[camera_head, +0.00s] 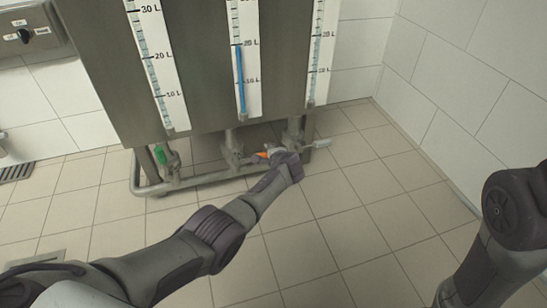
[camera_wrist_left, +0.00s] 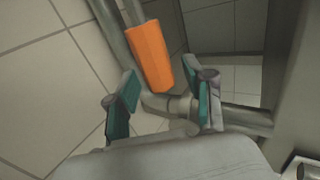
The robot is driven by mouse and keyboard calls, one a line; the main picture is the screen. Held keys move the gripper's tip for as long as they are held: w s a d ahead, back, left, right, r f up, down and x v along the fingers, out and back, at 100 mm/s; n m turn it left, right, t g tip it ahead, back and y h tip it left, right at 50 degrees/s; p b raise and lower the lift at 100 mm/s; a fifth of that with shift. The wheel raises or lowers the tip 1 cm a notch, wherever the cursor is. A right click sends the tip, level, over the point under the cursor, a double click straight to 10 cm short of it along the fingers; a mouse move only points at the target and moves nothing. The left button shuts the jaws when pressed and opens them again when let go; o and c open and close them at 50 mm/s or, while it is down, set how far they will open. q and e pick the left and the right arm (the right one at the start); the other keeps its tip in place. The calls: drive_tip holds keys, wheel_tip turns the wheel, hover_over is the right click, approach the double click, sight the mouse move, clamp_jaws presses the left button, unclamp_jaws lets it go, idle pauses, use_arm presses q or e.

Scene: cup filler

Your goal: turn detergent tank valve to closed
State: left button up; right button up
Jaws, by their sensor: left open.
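An orange valve handle (camera_head: 262,154) shows on the pipework under the middle gauge of the steel tank unit (camera_head: 205,95). In the left wrist view the orange handle (camera_wrist_left: 150,56) is seen close up, slanting, between and just beyond my two teal-padded fingers. My left gripper (camera_wrist_left: 167,90) is open around the handle's near end; I cannot tell whether a pad touches it. In the head view my left wrist hides most of this gripper and part of the valve. No label naming the detergent tank is readable. My right gripper is out of view.
A green valve handle (camera_head: 159,155) is at the left and a pale handle (camera_head: 316,143) at the right of the same pipework. A low horizontal pipe (camera_head: 205,180) runs in front. Tiled floor (camera_head: 350,220) is clear; a tiled wall stands at the right.

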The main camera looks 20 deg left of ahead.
use_arm(q)
drive_tip(key=v, duration=1.2)
drive_tip(key=shift+f, duration=0.1)
